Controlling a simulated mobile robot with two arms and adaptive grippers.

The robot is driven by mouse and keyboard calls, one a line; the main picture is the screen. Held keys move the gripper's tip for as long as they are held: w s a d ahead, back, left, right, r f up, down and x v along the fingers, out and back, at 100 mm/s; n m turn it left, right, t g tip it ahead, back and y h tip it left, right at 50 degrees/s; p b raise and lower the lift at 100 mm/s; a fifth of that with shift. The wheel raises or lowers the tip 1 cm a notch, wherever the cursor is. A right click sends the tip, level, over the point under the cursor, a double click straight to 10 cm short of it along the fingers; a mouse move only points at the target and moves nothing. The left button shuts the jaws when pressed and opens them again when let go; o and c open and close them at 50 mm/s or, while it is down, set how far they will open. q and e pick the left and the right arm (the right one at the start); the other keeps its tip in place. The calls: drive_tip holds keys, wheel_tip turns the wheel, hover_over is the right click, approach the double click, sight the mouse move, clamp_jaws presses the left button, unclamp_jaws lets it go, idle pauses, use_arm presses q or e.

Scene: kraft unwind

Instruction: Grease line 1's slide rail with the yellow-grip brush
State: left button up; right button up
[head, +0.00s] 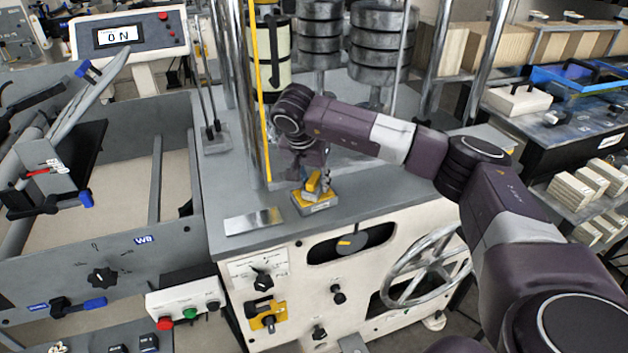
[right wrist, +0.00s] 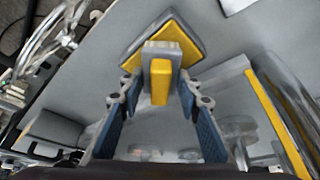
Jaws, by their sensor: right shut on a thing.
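My right gripper (head: 314,180) points down over the grey machine top and is shut on the yellow-grip brush (head: 314,184). In the right wrist view, the brush's yellow and grey grip (right wrist: 160,82) sits between the two blue-padded fingers (right wrist: 158,100). Just below it is a grey block with a yellow top (head: 317,203), touching the machine top; I cannot tell whether this is part of the brush or a stand under it. The bristles are hidden. I cannot tell which part is line 1's slide rail. My left gripper is not in view.
A shiny metal plate (head: 253,221) lies on the machine top to the left. A thin yellow upright bar (head: 259,100) and metal posts rise close behind it. Stacked grey weights (head: 380,45) stand at the back. A handwheel (head: 425,268) is on the front right.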

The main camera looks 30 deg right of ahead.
sight(314, 178)
idle(0.6)
drive_tip(key=shift+r+p, duration=0.65)
drive_tip(key=shift+r, duration=0.05)
drive_tip(key=shift+r+p, duration=1.9)
drive_tip(key=shift+r, duration=0.9)
